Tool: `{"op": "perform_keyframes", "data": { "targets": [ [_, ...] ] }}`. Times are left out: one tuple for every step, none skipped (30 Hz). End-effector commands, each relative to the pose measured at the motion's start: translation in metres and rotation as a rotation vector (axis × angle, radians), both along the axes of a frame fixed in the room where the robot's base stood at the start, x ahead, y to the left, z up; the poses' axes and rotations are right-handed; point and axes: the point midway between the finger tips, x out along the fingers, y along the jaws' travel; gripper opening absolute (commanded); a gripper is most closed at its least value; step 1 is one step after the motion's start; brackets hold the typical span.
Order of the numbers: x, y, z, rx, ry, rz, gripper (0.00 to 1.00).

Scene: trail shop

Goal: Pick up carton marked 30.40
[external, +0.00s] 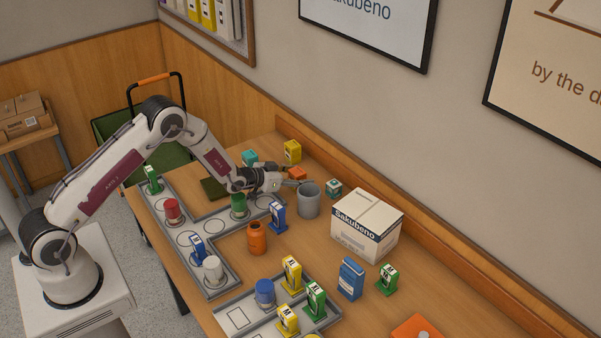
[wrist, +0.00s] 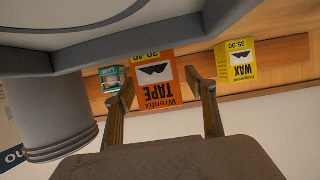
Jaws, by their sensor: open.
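The orange carton (external: 297,173) stands near the back wall side of the table, just beyond my gripper (external: 284,183). My gripper (wrist: 163,100) is open, with one finger on each side of the carton in the picture. The carton lies between or just past the fingertips; I cannot tell whether they touch it.
A grey cup (external: 308,201) stands close beside my gripper. A white Sakubeno box (external: 366,226) stands to the right. Grey trays (external: 215,233) with cartons and jars fill the front.

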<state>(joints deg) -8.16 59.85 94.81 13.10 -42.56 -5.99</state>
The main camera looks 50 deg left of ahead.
Motion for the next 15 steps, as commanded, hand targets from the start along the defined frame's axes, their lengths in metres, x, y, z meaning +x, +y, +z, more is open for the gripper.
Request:
{"op": "perform_keyframes", "data": {
  "targets": [
    [-0.0001, 0.0, 0.0001, 0.0, 0.0, 0.0, 0.56],
    [-0.0001, 0.0, 0.0001, 0.0, 0.0, 0.0, 0.56],
    [-0.0001, 0.0, 0.0001, 0.0, 0.0, 0.0, 0.56],
    [-0.0001, 0.0, 0.0001, 0.0, 0.0, 0.0, 0.56],
    [-0.0001, 0.0, 0.0001, 0.0, 0.0, 0.0, 0.56],
    [0.0, 0.0, 0.0002, 0.0, 0.0, 0.0, 0.56],
    [0.0, 0.0, 0.0002, 0.0, 0.0, 0.0, 0.48],
    [0.0, 0.0, 0.0002, 0.0, 0.0, 0.0, 0.4],
    [0.0, 0.0, 0.0002, 0.0, 0.0, 0.0, 0.3],
    [0.0, 0.0, 0.0002, 0.0, 0.0, 0.0, 0.22],
    [0.0, 0.0, 0.0002, 0.0, 0.0, 0.0, 0.14],
    [0.0, 0.0, 0.0002, 0.0, 0.0, 0.0, 0.11],
    [0.0, 0.0, 0.0002, 0.0, 0.0, 0.0, 0.11],
    [0.0002, 0.0001, 0.0008, 0.0, -0.002, 0.0, 0.11],
    [0.0002, 0.0001, 0.0008, 0.0, -0.001, 0.0, 0.11]
  ]
}}
